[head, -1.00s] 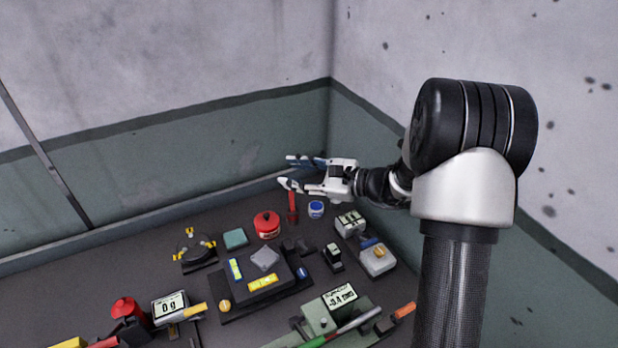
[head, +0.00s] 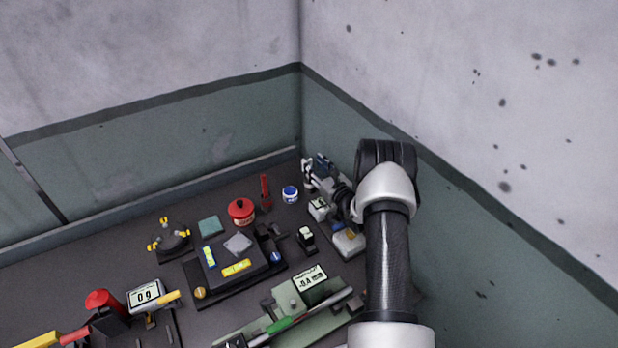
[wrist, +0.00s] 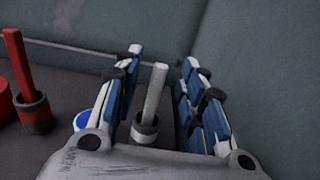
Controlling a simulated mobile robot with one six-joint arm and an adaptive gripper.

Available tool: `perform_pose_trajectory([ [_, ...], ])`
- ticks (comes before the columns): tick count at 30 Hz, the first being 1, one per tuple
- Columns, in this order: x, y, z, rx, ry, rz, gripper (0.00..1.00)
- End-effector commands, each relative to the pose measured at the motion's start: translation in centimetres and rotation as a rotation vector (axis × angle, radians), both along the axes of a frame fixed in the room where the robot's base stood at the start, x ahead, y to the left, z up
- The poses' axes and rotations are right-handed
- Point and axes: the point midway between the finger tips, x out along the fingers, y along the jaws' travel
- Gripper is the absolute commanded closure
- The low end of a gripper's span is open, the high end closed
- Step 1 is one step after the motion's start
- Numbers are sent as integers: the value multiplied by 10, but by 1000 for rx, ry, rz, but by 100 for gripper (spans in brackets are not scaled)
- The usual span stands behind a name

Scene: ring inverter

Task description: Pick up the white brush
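The white brush (wrist: 155,90) shows in the wrist view as a pale upright handle, leaning slightly right, standing in a small dark holder with a white band (wrist: 145,130). In the wrist view my gripper (wrist: 162,56) is open, with one blue-and-white finger on each side of the handle. I see gaps between the handle and both fingers, so nothing is held. In the head view my gripper (head: 316,168) is at the far right corner of the bench, and I cannot pick out the brush there.
A blue-and-white jar (head: 290,194) stands just left of my gripper. A red brush (head: 265,187) in its holder and a red pot (head: 241,211) are farther left. Walls meet behind and to the right.

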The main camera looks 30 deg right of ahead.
Motion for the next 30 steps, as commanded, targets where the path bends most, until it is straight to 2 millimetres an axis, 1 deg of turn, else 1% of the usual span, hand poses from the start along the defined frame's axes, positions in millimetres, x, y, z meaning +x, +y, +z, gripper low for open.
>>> perform_pose_trajectory([
  [1,9,-1,-3,-3,-2,2,62],
  [3,19,-1,-4,-2,-2,3,62],
  [6,29,-2,-3,-2,-1,2,62],
  [9,33,-3,-2,-1,0,1,62],
  [15,33,-3,-2,0,0,1,63],
  [30,33,-2,-2,-1,0,2,96],
])
